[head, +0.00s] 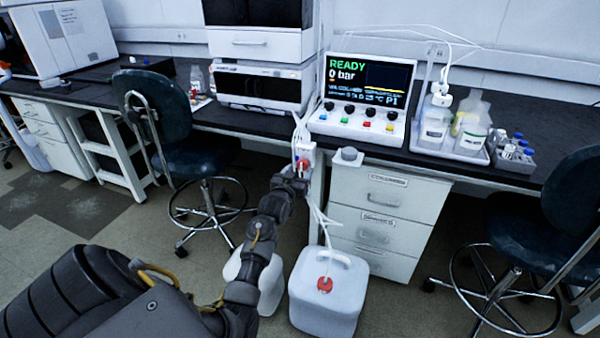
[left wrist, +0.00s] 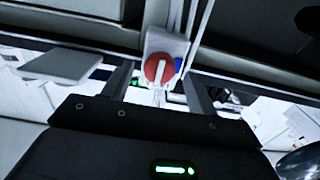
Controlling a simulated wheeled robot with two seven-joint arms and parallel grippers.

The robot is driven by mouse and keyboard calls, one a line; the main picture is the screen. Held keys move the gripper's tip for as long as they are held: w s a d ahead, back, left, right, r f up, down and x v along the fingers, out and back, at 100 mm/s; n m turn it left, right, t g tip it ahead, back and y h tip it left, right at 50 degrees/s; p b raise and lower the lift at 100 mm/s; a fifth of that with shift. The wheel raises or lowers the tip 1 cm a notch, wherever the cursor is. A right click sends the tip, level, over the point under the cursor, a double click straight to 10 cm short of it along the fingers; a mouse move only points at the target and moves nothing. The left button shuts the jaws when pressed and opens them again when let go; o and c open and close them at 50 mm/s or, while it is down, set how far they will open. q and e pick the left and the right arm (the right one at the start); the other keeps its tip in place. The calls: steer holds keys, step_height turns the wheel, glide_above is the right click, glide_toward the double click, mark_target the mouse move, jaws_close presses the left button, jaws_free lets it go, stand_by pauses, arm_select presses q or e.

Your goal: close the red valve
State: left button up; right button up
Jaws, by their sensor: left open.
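The red valve (head: 303,164) is a small red knob on a white block that hangs at the bench's front edge, below white tubing. In the left wrist view the valve (left wrist: 152,71) is a red disc with a pale bar across it, and a small blue patch shows at its right. My left gripper (head: 296,174) is in front of the valve in the head view and hides part of its block. In the left wrist view its open fingers (left wrist: 158,82) stand on either side of the valve, with gaps between; whether they touch it cannot be told. My right gripper is not in view.
A control box (head: 362,97) reading READY, 0 bar stands on the bench. A white drawer unit (head: 390,222) is right of the valve. White jugs, one with a red cap (head: 324,284), stand on the floor below. Stools (head: 168,118) flank the area.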

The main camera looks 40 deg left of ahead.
arm_select(q)
steer(key=shift+w+a, duration=0.2)
steer(key=shift+w, duration=0.4)
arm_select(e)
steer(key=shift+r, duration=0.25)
arm_select(q)
steer(key=c, duration=1)
steer(key=shift+r, duration=0.1)
steer(key=m+p, duration=0.4)
steer(key=m, duration=0.3)
steer(key=shift+a+r+m, duration=0.1)
steer(key=shift+m, duration=0.2)
steer(key=m+p, duration=0.4)
steer(key=m, duration=0.4)
steer(key=shift+m+p, duration=0.4)
steer(key=shift+m, duration=0.9)
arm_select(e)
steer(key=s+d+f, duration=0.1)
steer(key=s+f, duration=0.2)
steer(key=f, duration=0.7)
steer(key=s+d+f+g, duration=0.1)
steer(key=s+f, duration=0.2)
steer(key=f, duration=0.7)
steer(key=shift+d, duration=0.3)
